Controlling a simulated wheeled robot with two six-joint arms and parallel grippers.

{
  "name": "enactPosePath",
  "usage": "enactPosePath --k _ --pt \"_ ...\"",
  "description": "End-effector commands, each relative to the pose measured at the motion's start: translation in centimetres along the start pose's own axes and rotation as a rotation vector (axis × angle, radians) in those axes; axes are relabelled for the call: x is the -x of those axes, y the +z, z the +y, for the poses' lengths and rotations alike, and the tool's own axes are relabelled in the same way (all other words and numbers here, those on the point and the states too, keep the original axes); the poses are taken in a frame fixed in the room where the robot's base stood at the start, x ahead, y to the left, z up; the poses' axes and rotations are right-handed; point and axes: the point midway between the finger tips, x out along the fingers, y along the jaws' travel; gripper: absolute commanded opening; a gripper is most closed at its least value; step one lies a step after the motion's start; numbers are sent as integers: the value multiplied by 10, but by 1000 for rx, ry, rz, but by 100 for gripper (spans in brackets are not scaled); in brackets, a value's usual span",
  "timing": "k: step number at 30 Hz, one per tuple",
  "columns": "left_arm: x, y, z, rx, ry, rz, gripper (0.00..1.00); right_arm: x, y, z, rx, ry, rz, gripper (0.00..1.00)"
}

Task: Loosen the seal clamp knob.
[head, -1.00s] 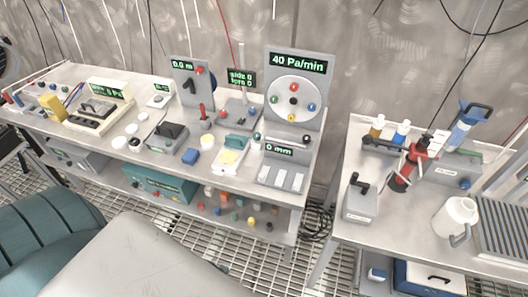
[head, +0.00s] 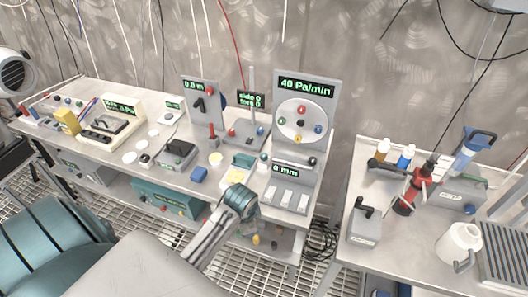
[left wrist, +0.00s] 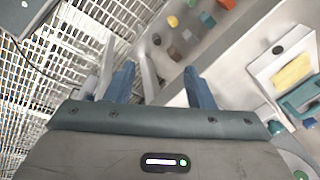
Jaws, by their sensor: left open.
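A grey panel (head: 333,95) reading 40 Pa/min stands upright at the back of the left bench. Its round pale plate carries a red knob (head: 302,109), a blue knob (head: 318,129), a yellow knob (head: 297,139) and others around a dark centre. I cannot tell which knob is the seal clamp knob. My left gripper (left wrist: 159,72) is open and empty, its two blue fingers apart. In the head view my left arm reaches the bench's front edge, below and left of the panel. The fingertips are not clear there. My right gripper is not in view.
A grey unit (head: 290,182) reading 0 mm stands before the panel. A white tray (left wrist: 270,65) holds a yellow block (left wrist: 293,70) beside a teal handle. Several coloured pieces lie on the lower shelf. A second bench (head: 405,232) with bottles stands right, across a gap.

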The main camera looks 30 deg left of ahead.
Motion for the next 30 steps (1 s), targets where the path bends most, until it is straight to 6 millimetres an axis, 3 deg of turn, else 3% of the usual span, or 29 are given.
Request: enactPosePath --k 10,18,24,30 --pt "4 -76 -132 -488 78 -53 49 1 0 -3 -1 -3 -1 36" --pt "36 -117 -222 -805 165 -34 49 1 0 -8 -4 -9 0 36" --pt "63 -134 -265 -974 215 5 49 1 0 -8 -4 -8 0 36" --pt "69 -138 -276 -1029 232 21 49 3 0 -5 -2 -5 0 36"
